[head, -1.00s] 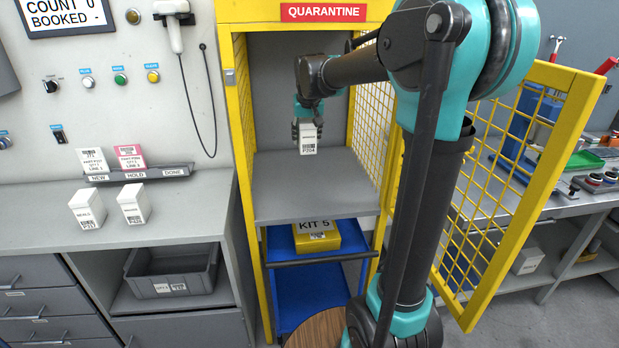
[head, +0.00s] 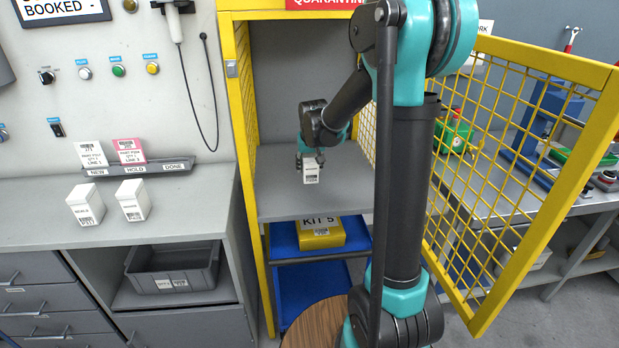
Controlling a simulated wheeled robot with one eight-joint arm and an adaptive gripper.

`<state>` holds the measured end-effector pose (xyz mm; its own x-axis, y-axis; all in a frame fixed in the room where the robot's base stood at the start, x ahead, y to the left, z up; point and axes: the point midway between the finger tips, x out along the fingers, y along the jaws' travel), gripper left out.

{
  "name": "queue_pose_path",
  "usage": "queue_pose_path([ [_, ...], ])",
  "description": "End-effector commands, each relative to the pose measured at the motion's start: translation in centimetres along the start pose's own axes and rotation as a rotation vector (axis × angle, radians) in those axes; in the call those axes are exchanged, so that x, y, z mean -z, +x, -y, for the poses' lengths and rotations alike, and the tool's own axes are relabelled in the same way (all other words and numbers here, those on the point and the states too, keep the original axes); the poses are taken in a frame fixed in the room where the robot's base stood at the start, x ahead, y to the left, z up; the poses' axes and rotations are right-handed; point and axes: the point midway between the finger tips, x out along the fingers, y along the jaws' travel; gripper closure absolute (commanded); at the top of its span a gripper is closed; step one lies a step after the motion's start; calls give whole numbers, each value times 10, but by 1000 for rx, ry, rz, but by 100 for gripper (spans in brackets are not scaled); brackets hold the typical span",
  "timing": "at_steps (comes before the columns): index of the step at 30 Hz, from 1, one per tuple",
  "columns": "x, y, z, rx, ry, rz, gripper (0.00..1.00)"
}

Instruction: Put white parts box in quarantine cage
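The white parts box (head: 311,171) is inside the yellow quarantine cage (head: 241,110), low over or on the grey cage shelf (head: 276,205); I cannot tell whether it touches. It is upright with a label on its front. My gripper (head: 310,158) is above it with the fingers down around its upper part, and appears shut on it. The yellow mesh cage door (head: 520,165) stands open to the right. The red quarantine sign (head: 322,3) is partly cut off and partly behind my arm.
Two other white boxes (head: 87,205) (head: 133,201) stand on the left counter (head: 190,215). A grey bin (head: 172,268) sits below it. A yellow KIT 5 box (head: 321,234) is on a blue cart under the shelf. The shelf is clear around the held box.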

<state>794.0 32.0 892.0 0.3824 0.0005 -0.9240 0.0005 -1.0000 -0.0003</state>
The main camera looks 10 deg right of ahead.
Motion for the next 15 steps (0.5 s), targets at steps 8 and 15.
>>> queue_pose_path([
  [8, -10, 25, 0, 0, 0, 0, 90],
  [15, -18, 43, 0, 0, 0, 0, 90],
])
